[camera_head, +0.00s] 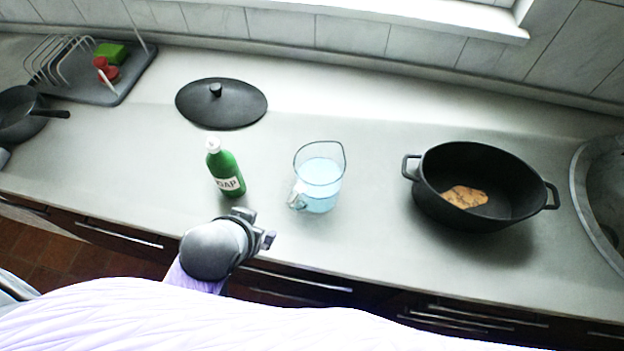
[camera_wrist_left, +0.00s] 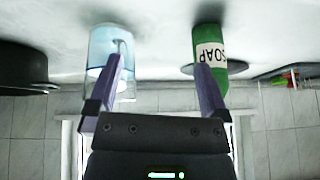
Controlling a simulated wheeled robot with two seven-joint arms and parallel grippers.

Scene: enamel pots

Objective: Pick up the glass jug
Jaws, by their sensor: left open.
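The glass jug (camera_head: 319,186) stands upright on the counter right of the green soap bottle, with light blue liquid in it and its handle toward the front left. In the left wrist view, which is upside down, the jug (camera_wrist_left: 103,48) shows beyond one finger, which hides part of it. My left gripper (camera_head: 262,232) is in front of the jug and to its left, near the counter's front edge. In the wrist view its fingers (camera_wrist_left: 160,84) are spread apart with nothing between them. My right gripper is not in view.
The green soap bottle (camera_head: 226,170) stands close by, left of the jug. A black pot (camera_head: 480,212) with a brown piece inside is to the right. A black lid (camera_head: 243,107) lies behind. A drying rack tray (camera_head: 127,82) and pan (camera_head: 18,118) are far left.

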